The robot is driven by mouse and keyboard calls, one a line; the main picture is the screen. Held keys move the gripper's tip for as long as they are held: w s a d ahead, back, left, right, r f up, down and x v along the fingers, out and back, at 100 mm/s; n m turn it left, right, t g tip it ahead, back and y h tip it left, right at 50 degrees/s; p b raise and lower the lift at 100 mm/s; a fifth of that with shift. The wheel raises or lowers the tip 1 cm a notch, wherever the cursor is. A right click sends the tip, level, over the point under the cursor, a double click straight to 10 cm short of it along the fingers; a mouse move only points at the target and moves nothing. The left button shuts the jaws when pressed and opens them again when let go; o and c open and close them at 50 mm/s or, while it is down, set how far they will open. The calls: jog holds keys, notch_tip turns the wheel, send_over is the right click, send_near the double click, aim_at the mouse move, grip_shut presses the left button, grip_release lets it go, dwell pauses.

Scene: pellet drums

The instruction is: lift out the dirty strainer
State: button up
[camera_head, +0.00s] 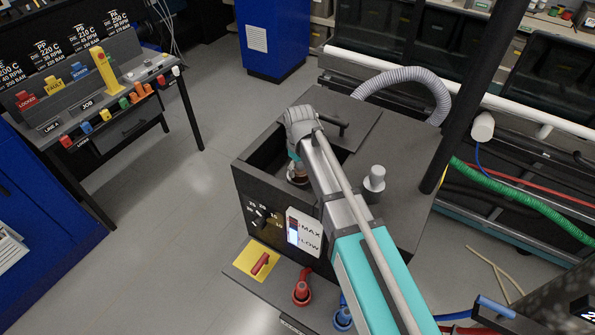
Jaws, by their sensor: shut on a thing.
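A dark grey box unit (410,205) stands in the middle, with an open rectangular well in its top. My arm reaches over it from the lower right. My gripper (296,165) points down into the well and is largely hidden behind my own arm. It is shut on the dirty strainer (298,179), of which only a small brownish part shows at the well. The rest of the strainer is hidden by the arm and the well's walls. I cannot tell whether it is clear of the bottom.
A dark lid with a handle (343,128) lies behind the well. A grey knobbed post (374,181) stands right of my arm. A MAX/LOW gauge (308,233), red lever (261,263) and red fitting (301,290) are in front. The floor at left is clear.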

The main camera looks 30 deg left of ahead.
jog(key=shift+r, duration=0.15)
notch_tip(320, 180, up, 10)
jog(key=p, duration=1)
dwell(0.4)
dwell(0.5)
